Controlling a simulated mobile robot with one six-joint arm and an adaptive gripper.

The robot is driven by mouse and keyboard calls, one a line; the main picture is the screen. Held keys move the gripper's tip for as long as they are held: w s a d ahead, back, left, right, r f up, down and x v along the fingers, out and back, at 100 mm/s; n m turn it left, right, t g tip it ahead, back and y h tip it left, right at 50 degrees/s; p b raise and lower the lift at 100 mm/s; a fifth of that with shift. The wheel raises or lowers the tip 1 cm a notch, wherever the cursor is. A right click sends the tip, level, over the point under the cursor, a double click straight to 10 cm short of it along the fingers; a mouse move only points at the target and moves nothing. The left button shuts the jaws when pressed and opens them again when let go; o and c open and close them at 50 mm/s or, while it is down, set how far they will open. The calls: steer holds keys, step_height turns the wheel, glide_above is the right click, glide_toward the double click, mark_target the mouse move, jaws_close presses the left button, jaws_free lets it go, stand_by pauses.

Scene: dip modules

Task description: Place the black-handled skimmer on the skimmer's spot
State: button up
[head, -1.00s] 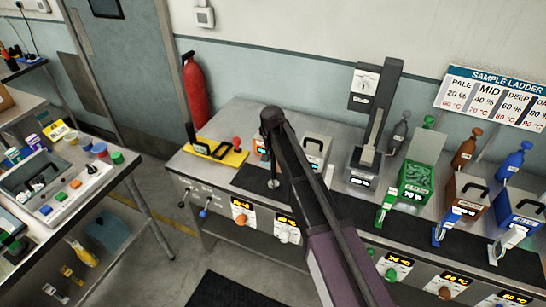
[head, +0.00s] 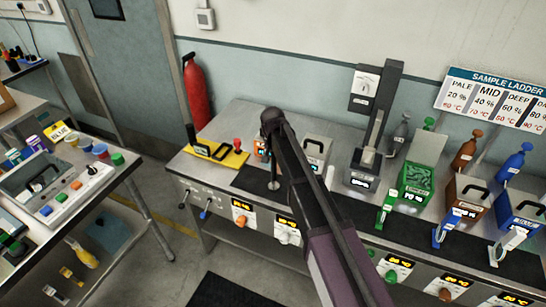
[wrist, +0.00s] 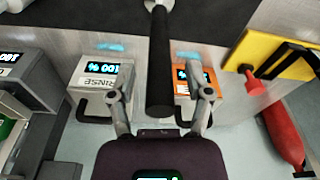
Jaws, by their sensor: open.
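The black-handled skimmer shows in the wrist view as a thick black handle (wrist: 160,75) with a pale metal end towards the top edge. In the head view a thin upright rod with a round foot (head: 274,185) stands at the black mat, under the end of my arm, and appears to be the same skimmer. My gripper (wrist: 161,94) is open, with one finger on each side of the handle and visible gaps between. In the head view my arm hides the gripper. I cannot tell which place is the skimmer's spot.
Behind the handle stand the RINSE box (wrist: 95,85) and an orange box (wrist: 200,82). A yellow tray (head: 235,160) with a black handle and red knob lies left. A grey stand (head: 375,130), green bin (head: 415,178) and brown and blue boxes stand right. A black mat runs along the front.

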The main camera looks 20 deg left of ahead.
step_height(320, 180, up, 12)
steer(key=s+p, duration=0.1)
steer(key=p, duration=1)
steer(key=shift+s+p, duration=0.25)
steer(key=shift+p, duration=0.1)
steer(key=shift+d, duration=0.1)
stand_by(0.5)
steer(key=s+d, duration=0.2)
steer(key=d, duration=0.9)
steer(key=s+d, duration=0.2)
steer(key=d, duration=1)
steer(key=s+d, duration=0.6)
steer(key=d, duration=0.4)
steer(key=s+d+m+g, duration=0.1)
steer(key=s+d, duration=0.4)
steer(key=d, duration=0.5)
steer(key=shift+s, duration=0.35)
steer(key=shift+f, duration=0.15)
step_height(320, 180, down, 12)
steer(key=b, duration=1.1)
steer(key=shift+r, duration=0.25)
